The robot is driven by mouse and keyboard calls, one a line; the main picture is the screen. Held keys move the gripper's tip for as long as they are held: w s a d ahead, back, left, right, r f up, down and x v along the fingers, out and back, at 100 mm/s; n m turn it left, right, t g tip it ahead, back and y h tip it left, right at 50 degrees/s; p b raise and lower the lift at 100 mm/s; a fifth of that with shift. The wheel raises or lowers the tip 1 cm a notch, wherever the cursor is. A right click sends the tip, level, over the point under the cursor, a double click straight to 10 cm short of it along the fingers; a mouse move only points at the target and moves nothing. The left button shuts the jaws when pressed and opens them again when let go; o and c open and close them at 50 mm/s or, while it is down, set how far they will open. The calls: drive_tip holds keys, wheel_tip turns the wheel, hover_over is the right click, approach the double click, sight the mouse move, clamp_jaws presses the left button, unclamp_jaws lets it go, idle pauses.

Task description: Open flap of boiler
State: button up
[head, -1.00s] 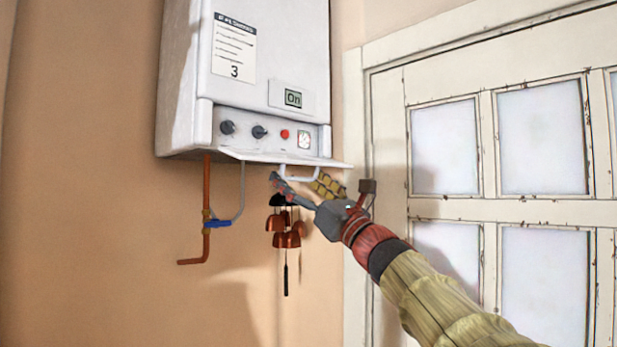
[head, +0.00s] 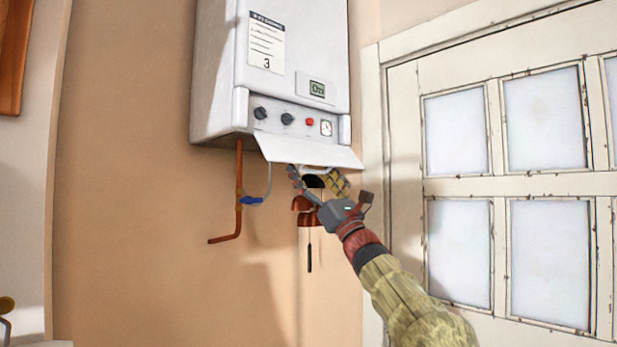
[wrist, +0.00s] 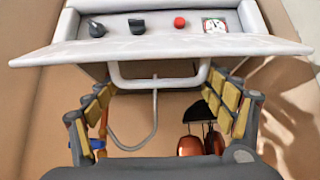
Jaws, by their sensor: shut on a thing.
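The white boiler (head: 290,65) hangs on the wall. Its flap (head: 310,150) is swung down at the bottom front and slopes outward, so the panel with two dark knobs, a red button and a gauge is exposed. The flap (wrist: 160,50) also spans the upper wrist view, with its U-shaped white handle (wrist: 160,80) underneath. My gripper (head: 315,177) is just below the flap. In the wrist view its padded fingers (wrist: 160,88) are on either side of the handle, shut on its ends. In the head view the gripper partly hides the handle.
Copper-coloured chimes (head: 306,212) hang behind my gripper. A copper pipe (head: 239,190) with a blue valve (head: 250,200) runs below the boiler on the left. A white paned door (head: 500,186) stands to the right. The wall below the boiler is mostly bare.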

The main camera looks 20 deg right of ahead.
drive_tip(key=shift+w, duration=0.1)
idle(0.4)
drive_tip(key=o, duration=1.6)
drive_tip(key=shift+o, duration=0.2)
drive_tip(key=v, duration=1.2)
drive_tip(key=shift+w+f, duration=0.1)
drive_tip(key=shift+w, duration=0.05)
drive_tip(key=shift+c, duration=0.2)
